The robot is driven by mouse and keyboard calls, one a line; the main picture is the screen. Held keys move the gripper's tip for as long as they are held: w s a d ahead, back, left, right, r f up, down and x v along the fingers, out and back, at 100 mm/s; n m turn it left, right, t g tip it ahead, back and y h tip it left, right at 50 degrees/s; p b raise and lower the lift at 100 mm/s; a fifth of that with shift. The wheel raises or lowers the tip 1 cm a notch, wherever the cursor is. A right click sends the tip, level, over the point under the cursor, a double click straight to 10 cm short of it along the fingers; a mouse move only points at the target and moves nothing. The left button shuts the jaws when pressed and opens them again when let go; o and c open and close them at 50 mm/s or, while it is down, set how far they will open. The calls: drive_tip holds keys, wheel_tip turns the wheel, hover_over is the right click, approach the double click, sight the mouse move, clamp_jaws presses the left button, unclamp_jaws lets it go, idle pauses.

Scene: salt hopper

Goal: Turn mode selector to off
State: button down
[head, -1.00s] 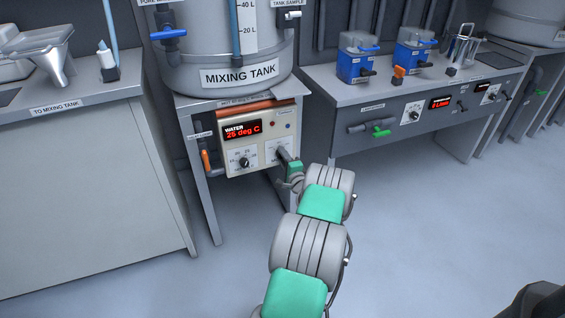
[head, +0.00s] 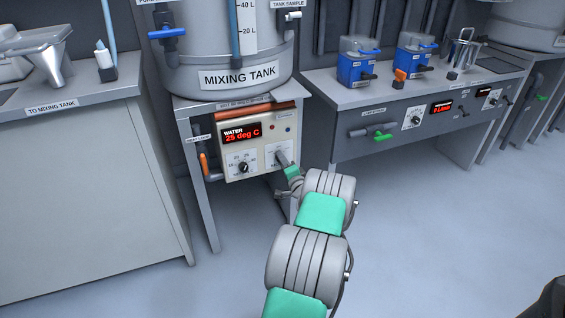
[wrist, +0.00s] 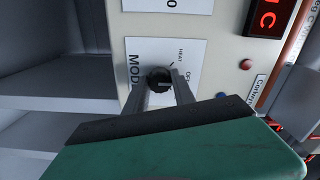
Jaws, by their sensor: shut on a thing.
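The mode selector (wrist: 158,79) is a black round knob on a white plate marked MODE, HEAT and a partly hidden word starting with O, in the wrist view. My gripper (wrist: 160,85) has its two grey fingers shut on the knob, one on each side. In the head view my gripper (head: 283,158) reaches the right part of the cream control panel (head: 233,170), and the knob is hidden behind it. The panel's red display (head: 242,132) reads WATER 25 deg C.
The panel sits under the mixing tank (head: 235,75). A temperature dial (head: 243,167) is left of my gripper, and an orange-handled valve (head: 204,164) is at the panel's left edge. A bench with blue containers (head: 357,65) stands to the right. The floor in front is clear.

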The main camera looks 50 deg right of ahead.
drive_tip(key=c, duration=1)
unclamp_jaws()
drive_tip(key=shift+c, duration=0.2)
drive_tip(key=p+v, duration=0.1)
drive_tip(key=v, duration=0.6)
drive_tip(key=shift+s+a+p, duration=0.2)
drive_tip(key=shift+s+p, duration=0.1)
drive_tip(key=shift+p, duration=0.05)
